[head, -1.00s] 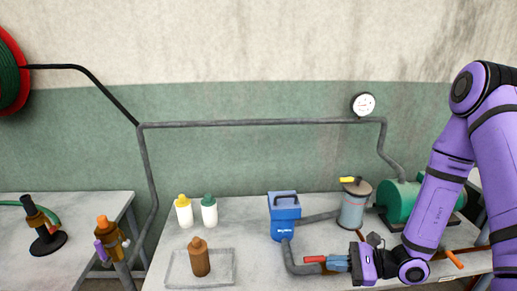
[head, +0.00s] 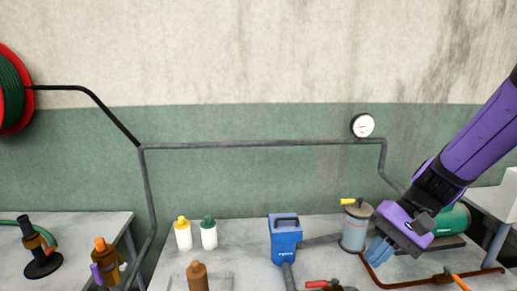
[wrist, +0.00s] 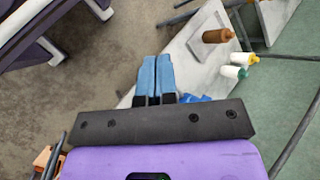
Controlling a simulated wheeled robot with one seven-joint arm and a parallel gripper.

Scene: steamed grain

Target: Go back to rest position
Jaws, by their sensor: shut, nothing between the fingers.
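My gripper (head: 380,250) is raised over the right part of the table in the head view, in front of the green tank (head: 453,220). Its blue fingers are together with nothing between them. In the wrist view the shut fingers (wrist: 155,76) point away over the table edge and the floor. My purple arm comes in from the right side of the head view.
A blue box (head: 285,240), a grey canister (head: 355,228), a red-handled valve (head: 320,284) and copper piping (head: 410,284) are near my gripper. White bottles (head: 183,234) and a brown bottle (head: 198,277) stand left.

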